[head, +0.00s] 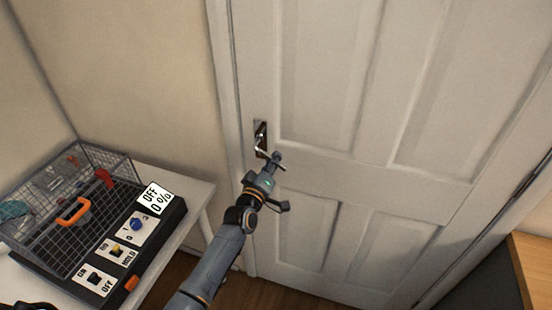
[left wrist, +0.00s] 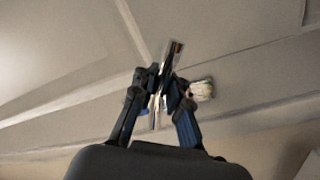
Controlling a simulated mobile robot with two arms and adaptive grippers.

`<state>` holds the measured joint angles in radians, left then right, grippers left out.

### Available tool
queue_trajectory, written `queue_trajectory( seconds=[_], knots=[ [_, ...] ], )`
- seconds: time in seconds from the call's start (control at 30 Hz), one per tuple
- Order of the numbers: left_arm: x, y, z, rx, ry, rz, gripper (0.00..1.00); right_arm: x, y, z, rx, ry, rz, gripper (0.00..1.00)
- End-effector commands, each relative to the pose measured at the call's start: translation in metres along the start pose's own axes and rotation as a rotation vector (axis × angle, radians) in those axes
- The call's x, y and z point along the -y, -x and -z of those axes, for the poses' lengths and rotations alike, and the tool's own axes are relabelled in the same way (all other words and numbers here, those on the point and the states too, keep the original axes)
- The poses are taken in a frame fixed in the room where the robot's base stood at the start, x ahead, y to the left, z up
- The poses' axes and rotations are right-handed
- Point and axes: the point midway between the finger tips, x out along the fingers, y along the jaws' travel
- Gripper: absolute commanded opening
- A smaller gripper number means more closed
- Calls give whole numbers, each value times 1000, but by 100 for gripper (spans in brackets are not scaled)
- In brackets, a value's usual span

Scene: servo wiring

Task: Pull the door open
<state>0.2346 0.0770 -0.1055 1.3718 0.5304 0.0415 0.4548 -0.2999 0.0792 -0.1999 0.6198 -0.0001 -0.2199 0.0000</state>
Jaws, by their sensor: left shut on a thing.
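The pale panelled door (head: 340,130) fills the middle and right of the head view. It looks flush with its frame along the left edge. A dark, shiny handle plate (head: 260,131) with a metal lever sits near that edge. My left gripper (head: 274,160) is at the lever, just below the plate, and partly hides it. In the left wrist view, the two fingers of my left gripper (left wrist: 159,98) are closed on the shiny door handle (left wrist: 157,112), which passes between them.
A white table (head: 183,185) stands left of the door with a wire cage (head: 75,205) and a black switch panel (head: 150,250) on it. A wooden-topped piece of furniture (head: 535,265) stands at the lower right. Wooden floor shows below the door.

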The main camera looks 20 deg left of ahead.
Motion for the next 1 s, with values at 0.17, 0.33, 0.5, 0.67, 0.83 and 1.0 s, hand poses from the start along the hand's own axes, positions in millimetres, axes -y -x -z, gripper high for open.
queue_trajectory(
  seconds=[0.17,0.33,0.5,0.67,0.83,1.0],
  knots=[
    [8,1,-3,10,-84,3,0,-1,-4,-1,0,1,-1,0],
    [11,1,-2,13,-127,2,0,-1,-5,-1,1,1,-2,0],
    [12,1,-2,14,-140,2,0,-1,-5,-1,1,1,-2,0],
    [12,1,-2,14,-140,2,0,-1,-5,-1,1,1,-2,0],
    [11,1,-2,13,-139,2,0,-1,-5,-1,1,1,-2,0],
    [6,11,-3,6,-134,11,0,-1,7,0,1,1,-2,0]
  ],
)
